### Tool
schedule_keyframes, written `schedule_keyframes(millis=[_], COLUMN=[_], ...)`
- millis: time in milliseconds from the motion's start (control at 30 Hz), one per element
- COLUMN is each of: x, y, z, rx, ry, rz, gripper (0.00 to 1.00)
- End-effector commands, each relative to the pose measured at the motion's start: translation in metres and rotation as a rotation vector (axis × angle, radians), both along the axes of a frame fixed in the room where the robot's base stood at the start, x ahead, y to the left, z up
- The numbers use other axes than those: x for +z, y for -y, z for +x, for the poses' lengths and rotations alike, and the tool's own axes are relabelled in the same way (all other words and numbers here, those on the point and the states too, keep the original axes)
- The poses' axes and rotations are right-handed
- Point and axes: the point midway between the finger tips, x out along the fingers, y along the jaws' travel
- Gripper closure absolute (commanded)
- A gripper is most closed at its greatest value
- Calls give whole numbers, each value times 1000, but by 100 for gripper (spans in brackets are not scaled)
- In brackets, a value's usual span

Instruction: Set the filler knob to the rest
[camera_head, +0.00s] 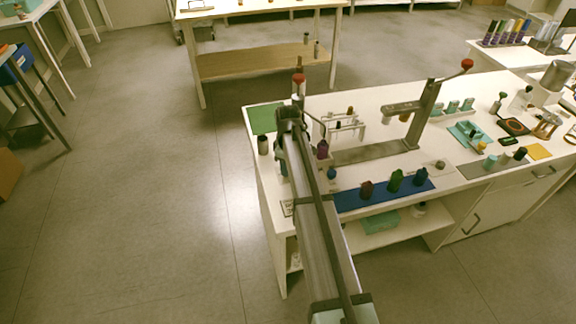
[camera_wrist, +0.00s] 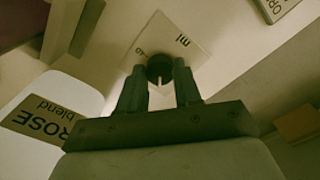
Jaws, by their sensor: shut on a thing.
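In the wrist view, the filler knob (camera_wrist: 159,66) is a small dark round knob on a pale square plate (camera_wrist: 178,28), which is turned like a diamond. The plate carries the letters "ml" and a small number that is hard to read. A short pale pointer line shows below the knob, between my fingers. My gripper (camera_wrist: 160,73) is shut on the knob, one dark finger on each side. In the head view, my arm hides the knob, and my gripper is at the bench's left end near a red-topped post (camera_head: 298,79).
A "ROSE blend" label (camera_wrist: 38,122) is close by on the left in the wrist view. Coloured bottles (camera_head: 395,181) stand on a blue mat (camera_head: 352,202). A press with a red-ball lever (camera_head: 430,105) stands mid-bench. A green mat (camera_head: 262,119) lies at the left corner.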

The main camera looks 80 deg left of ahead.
Motion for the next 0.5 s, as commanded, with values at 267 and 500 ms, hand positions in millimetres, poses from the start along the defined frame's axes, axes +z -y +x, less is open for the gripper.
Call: schedule_keyframes(millis=[267, 500], x=[0, 0], y=[0, 0], z=[0, 0], rx=[261, 487], ry=[0, 0], rz=[1, 1], gripper=[97, 97])
